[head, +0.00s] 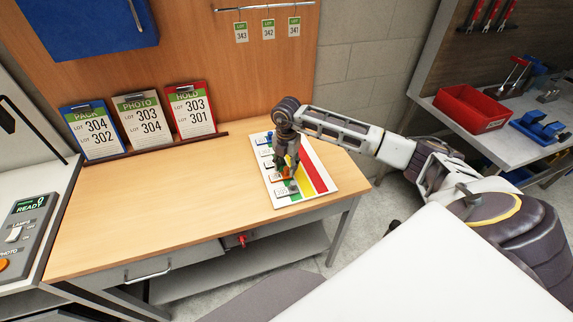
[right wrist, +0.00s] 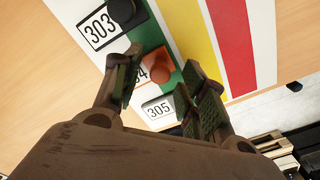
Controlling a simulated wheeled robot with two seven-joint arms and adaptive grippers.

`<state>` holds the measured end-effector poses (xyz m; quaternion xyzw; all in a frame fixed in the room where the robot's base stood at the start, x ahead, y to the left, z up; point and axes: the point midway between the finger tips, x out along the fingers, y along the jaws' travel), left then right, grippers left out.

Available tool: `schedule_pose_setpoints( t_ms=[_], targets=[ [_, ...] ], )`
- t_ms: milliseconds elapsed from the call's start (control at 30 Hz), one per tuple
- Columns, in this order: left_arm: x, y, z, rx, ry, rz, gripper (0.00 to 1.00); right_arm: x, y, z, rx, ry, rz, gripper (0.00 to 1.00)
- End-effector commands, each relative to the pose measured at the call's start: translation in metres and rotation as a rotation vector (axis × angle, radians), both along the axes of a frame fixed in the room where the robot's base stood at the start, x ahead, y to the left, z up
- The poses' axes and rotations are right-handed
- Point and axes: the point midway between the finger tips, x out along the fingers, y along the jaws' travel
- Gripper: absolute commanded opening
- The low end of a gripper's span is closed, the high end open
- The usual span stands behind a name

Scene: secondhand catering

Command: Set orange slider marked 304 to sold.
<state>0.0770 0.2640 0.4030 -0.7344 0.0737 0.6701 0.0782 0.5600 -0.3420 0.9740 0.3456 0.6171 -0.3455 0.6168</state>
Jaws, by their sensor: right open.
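The slider board (head: 320,190) lies on the wooden table with green, yellow and red stripes. The orange slider (right wrist: 157,66) is on the green stripe beside a partly covered label ending in 4. It also shows in the head view (head: 286,173), largely behind my gripper. My right gripper (head: 288,168) points down over the board. In the right wrist view its open fingers (right wrist: 165,88) stand on either side of the orange slider in the picture. I cannot tell whether they touch it. No "sold" wording is readable. My left gripper is out of view.
A black slider (right wrist: 122,10) is by the 303 label, close to the orange one. The 305 label (right wrist: 158,107) is on the other side. Clipboards, including a red one (head: 190,110), stand at the table's back. The table's left part (head: 150,200) is clear.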

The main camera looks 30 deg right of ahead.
Motion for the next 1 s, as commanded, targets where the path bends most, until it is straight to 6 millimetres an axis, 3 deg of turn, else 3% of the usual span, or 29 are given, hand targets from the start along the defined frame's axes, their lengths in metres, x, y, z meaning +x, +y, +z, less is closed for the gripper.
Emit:
schedule_pose_setpoints(
  t_ms=[367,667,1000],
  targets=[
    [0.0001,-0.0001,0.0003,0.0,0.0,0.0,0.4,-0.0001,-0.0001,-0.0033,0.0,0.0,0.0,0.41],
    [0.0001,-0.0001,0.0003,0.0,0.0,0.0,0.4,0.0,0.0,-0.0031,0.0,0.0,0.0,0.02],
    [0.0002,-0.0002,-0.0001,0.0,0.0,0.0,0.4,-0.0004,-0.0015,-0.0031,-0.001,-0.001,0.0,0.0]
  ],
)
